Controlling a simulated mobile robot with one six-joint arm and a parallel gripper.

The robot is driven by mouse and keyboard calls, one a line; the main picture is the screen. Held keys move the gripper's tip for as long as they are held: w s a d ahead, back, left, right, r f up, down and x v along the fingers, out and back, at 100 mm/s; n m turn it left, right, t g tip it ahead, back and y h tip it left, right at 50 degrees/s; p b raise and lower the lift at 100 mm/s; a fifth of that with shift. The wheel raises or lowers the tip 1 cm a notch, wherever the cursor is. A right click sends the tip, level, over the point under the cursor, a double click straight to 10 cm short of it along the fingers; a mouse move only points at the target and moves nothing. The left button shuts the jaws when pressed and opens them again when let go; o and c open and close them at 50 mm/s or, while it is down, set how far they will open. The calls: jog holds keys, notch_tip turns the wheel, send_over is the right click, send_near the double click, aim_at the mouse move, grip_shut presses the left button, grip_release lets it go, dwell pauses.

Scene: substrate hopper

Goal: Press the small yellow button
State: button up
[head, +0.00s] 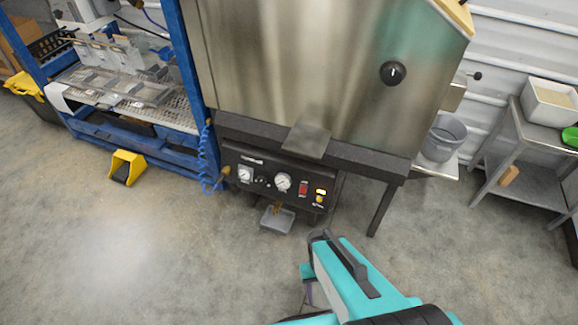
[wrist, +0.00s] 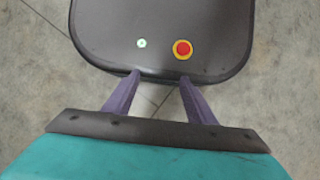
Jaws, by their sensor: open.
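The small yellow button (head: 319,199) is at the right end of a black control panel (head: 262,184) under the steel hopper, in the head view. A small lit amber indicator sits just above it, and a red switch (head: 303,188) is to its left. My gripper (wrist: 160,78) is open and empty in the wrist view, with two purple fingers spread apart and pointing down over my own base. In the head view my teal arm is at the lower middle, in front of the panel and apart from it; the fingers are mostly hidden there. The wrist view does not show the yellow button.
The steel hopper (head: 310,70) has a black knob (head: 393,73). A small grey tray (head: 276,220) sits below the panel. A blue rack (head: 190,70) with a coiled blue hose and a yellow pedal (head: 127,167) are left. A metal table (head: 520,150) is right. Floor in front is clear.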

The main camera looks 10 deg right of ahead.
grip_shut()
jog(key=shift+w, duration=0.1)
dwell(1.4)
